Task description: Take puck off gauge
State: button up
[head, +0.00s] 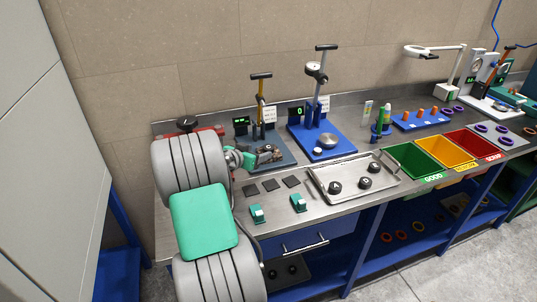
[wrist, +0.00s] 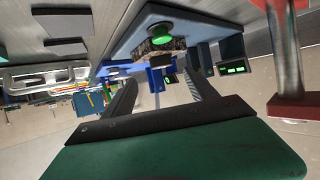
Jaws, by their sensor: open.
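A dark grey gauge stand (head: 262,134) with a yellow-handled post stands at the back left of the bench. A small black puck with a pale centre (head: 267,148) appears to sit on its base, partly hidden by my gripper. My gripper (head: 254,157) is at the front left of this base, jaws open. In the wrist view my two dark fingers (wrist: 160,88) are spread apart with nothing visibly held. Beyond them the gauge base (wrist: 120,42) shows a green button (wrist: 160,32) and a dark speckled block (wrist: 158,49). I cannot make out the puck clearly there.
A blue dial gauge (head: 321,135) stands close on the right. A metal tray (head: 350,193) holds black pucks. Dark square pads (head: 271,185) and two green-and-white blocks (head: 298,203) lie in front. Green, yellow and red bins (head: 412,160) are further right. A red device (head: 205,130) is behind my arm.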

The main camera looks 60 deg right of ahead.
aim_at(267, 148)
jog(key=p+x, duration=0.3)
jog(key=x, duration=0.5)
jog(key=shift+w+r, duration=0.1)
jog(key=shift+w, duration=0.05)
jog(key=shift+a, duration=0.1)
grip_shut()
dwell(0.4)
